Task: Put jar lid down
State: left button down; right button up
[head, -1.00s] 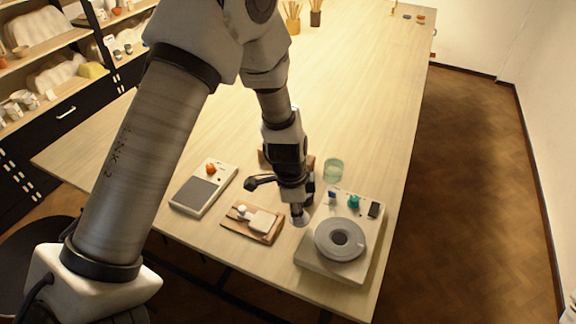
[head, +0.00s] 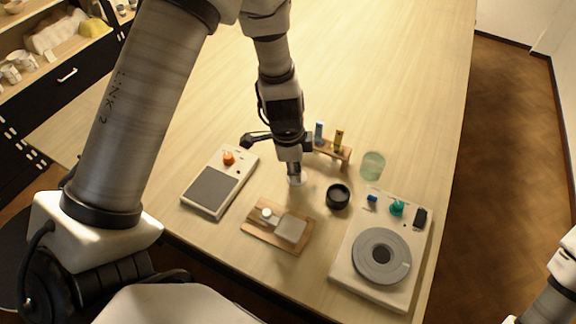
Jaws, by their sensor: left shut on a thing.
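The jar lid (head: 298,181), a small pale disc, is at the tips of my left gripper (head: 294,168), low over the wooden table. The gripper is shut on it and points down; I cannot tell if the lid touches the table. A small round dark open jar (head: 338,195) stands just to the right of the lid, apart from it. My right gripper is out of view; only part of my right arm shows at the lower right edge.
A wooden board (head: 263,236) with a pale block lies in front. A grey-topped scale (head: 213,190) is left, and a device with a grey disc (head: 345,268) is right. Behind stand a small rack (head: 345,153) with bottles and a green glass (head: 372,165).

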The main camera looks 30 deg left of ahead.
pick_arm(q)
notch_tip(320, 180, down, 3)
jog(key=shift+s+a+r+b, duration=0.1)
jog(key=shift+a+r+b, duration=0.1)
jog(key=shift+b, duration=0.1)
jog(key=shift+w+f, duration=0.1)
jog(key=shift+w, duration=0.5)
jog(key=shift+d, duration=0.15)
jog(key=shift+s, duration=0.35)
jog(key=c, duration=1)
grip_release()
jog(key=shift+f, duration=0.1)
jog(key=shift+w, duration=0.2)
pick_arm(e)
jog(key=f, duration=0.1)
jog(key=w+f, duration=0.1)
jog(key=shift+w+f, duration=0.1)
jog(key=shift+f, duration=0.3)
pick_arm(q)
jog(key=shift+s, duration=0.1)
